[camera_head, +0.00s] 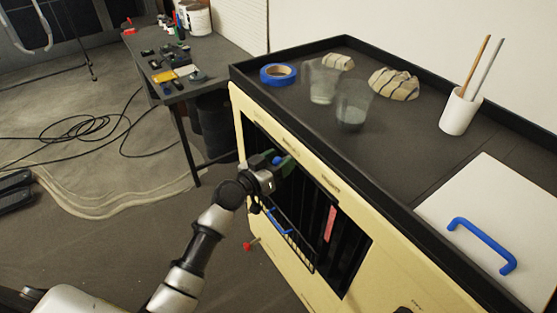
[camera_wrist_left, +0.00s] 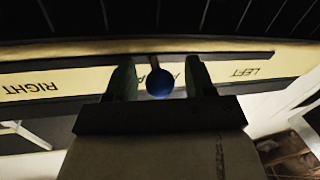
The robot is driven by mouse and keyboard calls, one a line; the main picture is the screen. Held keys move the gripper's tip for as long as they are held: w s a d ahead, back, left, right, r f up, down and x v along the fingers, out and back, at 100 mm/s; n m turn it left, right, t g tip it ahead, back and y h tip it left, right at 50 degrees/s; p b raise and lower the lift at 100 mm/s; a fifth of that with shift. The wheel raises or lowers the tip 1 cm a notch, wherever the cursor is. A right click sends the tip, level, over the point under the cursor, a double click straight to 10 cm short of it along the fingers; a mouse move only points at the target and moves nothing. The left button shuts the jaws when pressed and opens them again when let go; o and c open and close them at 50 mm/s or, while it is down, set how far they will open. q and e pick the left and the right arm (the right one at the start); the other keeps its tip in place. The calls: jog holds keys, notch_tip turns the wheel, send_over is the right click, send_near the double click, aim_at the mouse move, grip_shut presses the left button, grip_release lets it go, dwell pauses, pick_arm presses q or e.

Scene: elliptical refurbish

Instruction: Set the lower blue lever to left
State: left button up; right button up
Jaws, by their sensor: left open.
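A blue ball knob of a lever (camera_wrist_left: 160,83) sits between the two fingers of my left gripper (camera_wrist_left: 160,80) in the left wrist view. The gripper is open, with a small gap visible on each side of the knob. Behind it runs a pale strip with a dark slot; the word RIGHT (camera_wrist_left: 30,88) is at picture left and LEFT (camera_wrist_left: 245,72) at picture right, both upside down. The lever's stem is mostly hidden.
The cream cabinet (camera_head: 385,265) has a black-rimmed top (camera_head: 415,125) holding cups, blue tape and a white lid with a blue handle (camera_head: 482,243). A wire rack (camera_head: 290,240) and red knob (camera_head: 248,246) are below the gripper. A cluttered table (camera_head: 215,60) stands behind.

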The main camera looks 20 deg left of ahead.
pick_arm(q)
jog(key=shift+c, duration=0.4)
pick_arm(e)
jog(key=shift+a, duration=0.25)
